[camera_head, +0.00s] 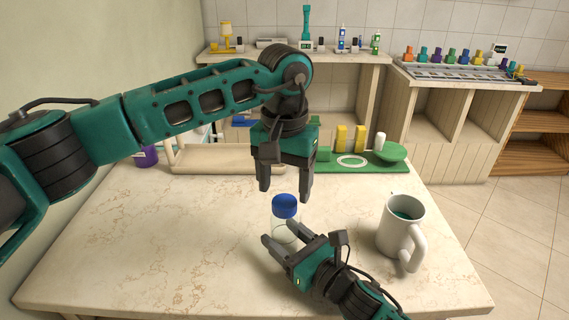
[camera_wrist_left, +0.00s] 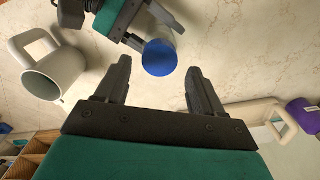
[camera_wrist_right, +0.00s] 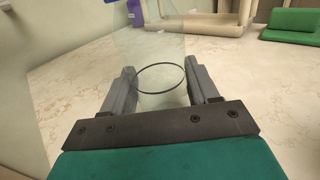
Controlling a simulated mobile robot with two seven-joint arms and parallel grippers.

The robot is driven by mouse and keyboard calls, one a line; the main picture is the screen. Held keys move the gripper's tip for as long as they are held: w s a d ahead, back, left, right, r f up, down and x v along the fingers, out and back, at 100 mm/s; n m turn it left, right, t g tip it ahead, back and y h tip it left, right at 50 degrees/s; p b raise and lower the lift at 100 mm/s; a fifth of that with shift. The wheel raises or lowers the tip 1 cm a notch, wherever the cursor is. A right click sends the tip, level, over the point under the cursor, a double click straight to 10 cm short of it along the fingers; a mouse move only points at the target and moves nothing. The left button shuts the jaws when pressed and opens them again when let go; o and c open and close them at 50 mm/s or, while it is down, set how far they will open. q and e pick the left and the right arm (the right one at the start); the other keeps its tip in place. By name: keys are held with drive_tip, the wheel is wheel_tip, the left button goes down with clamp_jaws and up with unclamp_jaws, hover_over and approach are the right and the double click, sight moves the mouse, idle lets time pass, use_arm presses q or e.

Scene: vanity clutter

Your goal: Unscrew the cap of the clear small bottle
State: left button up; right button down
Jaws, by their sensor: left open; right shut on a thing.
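The clear small bottle (camera_head: 284,232) stands upright on the marble-look counter with a blue cap (camera_head: 285,206) on top. My right gripper (camera_head: 281,238) is shut on the bottle's body below the cap. In the right wrist view the see-through bottle (camera_wrist_right: 158,75) sits between the fingers. My left gripper (camera_head: 285,194) points down above the cap, open and empty. In the left wrist view the cap (camera_wrist_left: 160,58) shows between and beyond the two open fingertips, apart from them.
A white mug (camera_head: 396,232) with dark contents stands right of the bottle, near my right gripper. A beige tray (camera_head: 215,160), a green tray (camera_head: 325,166) with yellow items, and a purple container (camera_head: 146,157) lie at the back. The front left counter is clear.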

sight(284, 201)
use_arm(q)
drive_tip(key=shift+f, duration=1.8)
